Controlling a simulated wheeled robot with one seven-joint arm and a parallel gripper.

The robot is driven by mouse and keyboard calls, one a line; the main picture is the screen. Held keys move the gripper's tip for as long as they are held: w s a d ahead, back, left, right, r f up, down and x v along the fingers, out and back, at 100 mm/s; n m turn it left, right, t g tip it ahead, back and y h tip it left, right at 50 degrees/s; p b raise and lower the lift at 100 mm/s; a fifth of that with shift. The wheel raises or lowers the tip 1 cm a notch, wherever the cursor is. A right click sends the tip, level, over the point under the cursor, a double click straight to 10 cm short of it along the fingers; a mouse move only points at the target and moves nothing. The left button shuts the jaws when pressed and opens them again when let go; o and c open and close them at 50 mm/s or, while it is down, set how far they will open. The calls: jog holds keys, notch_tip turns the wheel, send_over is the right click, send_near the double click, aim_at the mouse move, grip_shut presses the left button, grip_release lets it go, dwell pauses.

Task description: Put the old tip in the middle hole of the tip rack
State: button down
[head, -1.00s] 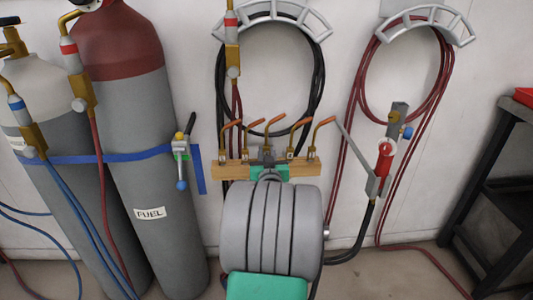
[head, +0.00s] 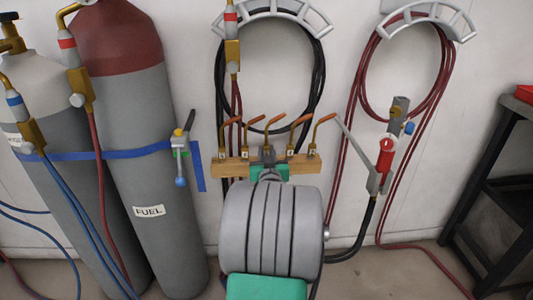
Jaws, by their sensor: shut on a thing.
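The tip rack (head: 226,170) is a wooden bar low against the wall, seen past my arm. Several bent brass tips with copper ends stand along it, two left and two right of the middle. The tip at the middle, the old tip (head: 272,124), has its copper end pointing up and to the right. My gripper (head: 267,153) is at the middle of the rack, shut on this tip's lower part. The gripper hides the tip's foot and the middle hole, so I cannot tell how deep the tip sits.
Neighbouring tips (head: 247,136) and (head: 294,136) stand close on either side of my gripper. A torch (head: 385,155) hangs right of the rack. Gas cylinders (head: 130,120) stand at left, a dark cart (head: 490,170) at right. Coiled hoses (head: 318,85) hang above.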

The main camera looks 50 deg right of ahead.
jog(key=c, duration=1.2)
grip_release()
jog(key=shift+o, duration=0.2)
jog(key=shift+f, duration=0.1)
jog(key=p+v, duration=0.1)
jog(key=v, duration=0.6)
jog(key=shift+s+a, duration=0.25)
jog(key=shift+s, duration=0.1)
